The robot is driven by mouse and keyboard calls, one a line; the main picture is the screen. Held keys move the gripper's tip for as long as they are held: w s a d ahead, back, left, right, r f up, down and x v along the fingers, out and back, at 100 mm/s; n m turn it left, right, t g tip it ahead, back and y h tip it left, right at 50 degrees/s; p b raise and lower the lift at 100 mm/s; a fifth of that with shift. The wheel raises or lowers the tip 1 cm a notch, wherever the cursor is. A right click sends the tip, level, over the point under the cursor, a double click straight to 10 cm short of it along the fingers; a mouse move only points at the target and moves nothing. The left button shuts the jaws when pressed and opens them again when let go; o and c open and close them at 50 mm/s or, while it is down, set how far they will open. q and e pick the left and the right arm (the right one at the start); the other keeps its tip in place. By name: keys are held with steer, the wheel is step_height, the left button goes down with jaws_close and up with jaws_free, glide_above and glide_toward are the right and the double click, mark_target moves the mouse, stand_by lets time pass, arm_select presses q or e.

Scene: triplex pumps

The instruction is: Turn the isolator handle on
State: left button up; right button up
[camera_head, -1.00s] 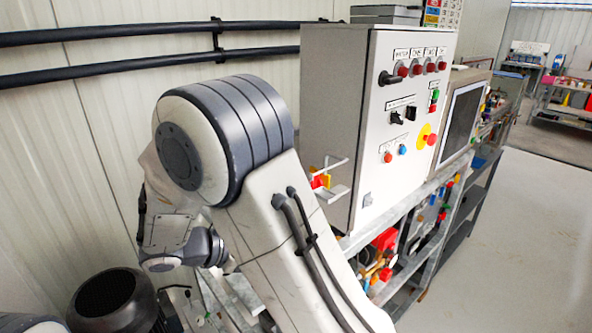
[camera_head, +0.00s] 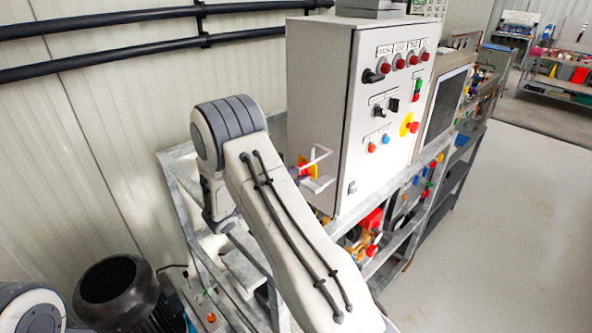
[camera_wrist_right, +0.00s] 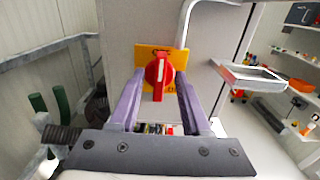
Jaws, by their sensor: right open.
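The isolator handle (camera_wrist_right: 160,72) is a red rotary knob with a pale line on its grip, on a yellow plate (camera_wrist_right: 178,55) on the side of the grey control cabinet. Its grip stands upright in the right wrist view. My right gripper (camera_wrist_right: 160,84) is open, with one purple finger on each side of the handle; I cannot tell whether they touch it. My left gripper is not in view.
A white bracket (camera_head: 318,158) sticks out around the isolator. The control cabinet (camera_head: 322,95) carries lamps, switches and a red emergency button (camera_head: 413,127) on its front. A black motor (camera_head: 118,290) stands low at left. Open floor (camera_head: 500,220) lies to the right.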

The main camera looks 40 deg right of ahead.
steer(key=shift+d, duration=0.55)
jaws_close()
steer(key=shift+f, duration=0.1)
